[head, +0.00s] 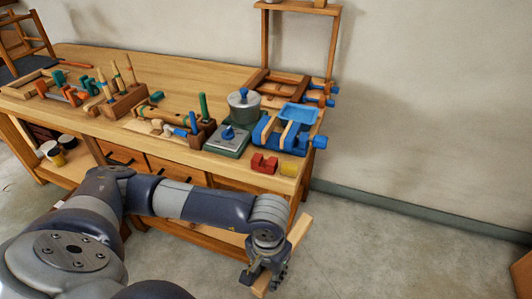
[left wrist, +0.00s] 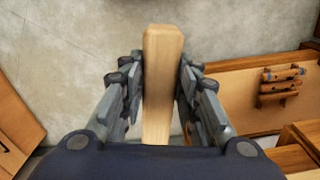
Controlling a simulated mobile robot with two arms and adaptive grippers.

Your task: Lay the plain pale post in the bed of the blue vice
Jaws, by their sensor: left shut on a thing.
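The plain pale post (head: 300,229) is in my left gripper (head: 265,272), low in front of the bench's right end. It sticks out above and below the fingers and is tilted in the head view. In the left wrist view the post (left wrist: 163,60) stands between the two fingers of the left gripper (left wrist: 160,95), which are shut on it. The blue vice (head: 262,132) sits on the right end of the bench, above and apart from the gripper in the picture. My right gripper is out of view.
The floor at right is mostly clear.

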